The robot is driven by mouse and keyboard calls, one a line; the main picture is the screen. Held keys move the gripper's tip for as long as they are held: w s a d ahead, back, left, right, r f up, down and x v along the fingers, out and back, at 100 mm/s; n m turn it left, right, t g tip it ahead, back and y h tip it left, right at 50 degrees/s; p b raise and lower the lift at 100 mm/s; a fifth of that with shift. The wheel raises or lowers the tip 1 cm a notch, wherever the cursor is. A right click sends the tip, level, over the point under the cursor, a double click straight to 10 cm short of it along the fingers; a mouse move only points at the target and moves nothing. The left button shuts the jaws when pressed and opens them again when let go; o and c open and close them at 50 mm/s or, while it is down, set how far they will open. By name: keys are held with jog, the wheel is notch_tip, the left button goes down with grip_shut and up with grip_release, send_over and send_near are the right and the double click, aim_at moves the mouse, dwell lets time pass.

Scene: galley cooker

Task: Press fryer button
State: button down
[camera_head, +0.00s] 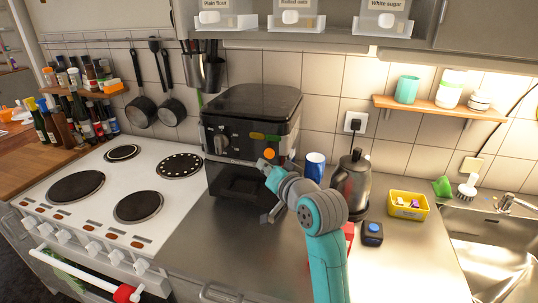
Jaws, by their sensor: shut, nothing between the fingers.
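The fryer (240,150) is a black boxy appliance standing on the counter against the tiled wall. Its front has a knob (220,143) at the left and coloured buttons at the right: a green one (257,136), an olive one beside it and an orange one (269,153) lower down. The wrist covers part of the fryer's right front. Contact with the fryer cannot be told.
A blue cup (314,166) and a kettle (352,182) stand right of the fryer. A black box with a blue button (372,232) and a yellow bin (408,206) lie nearer the sink (490,240). A white cooker (120,190) adjoins on the left. The front counter is clear.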

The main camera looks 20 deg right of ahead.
jog(key=shift+w+d, duration=0.6)
jog(key=shift+w, duration=0.25)
jog(key=shift+w, duration=0.1)
dwell(0.9)
jog(key=shift+w+d, duration=0.2)
jog(key=shift+w, duration=0.05)
jog(key=shift+w+d, duration=0.25)
jog(key=shift+w, duration=0.05)
dwell(0.9)
jog(key=shift+s+a, duration=0.1)
dwell(0.4)
jog(key=shift+s+a, duration=0.4)
jog(key=shift+s, duration=0.15)
jog(key=shift+s, duration=0.1)
jog(key=s+a, duration=0.1)
jog(key=s, duration=0.1)
jog(key=s+a, duration=0.2)
dwell(0.4)
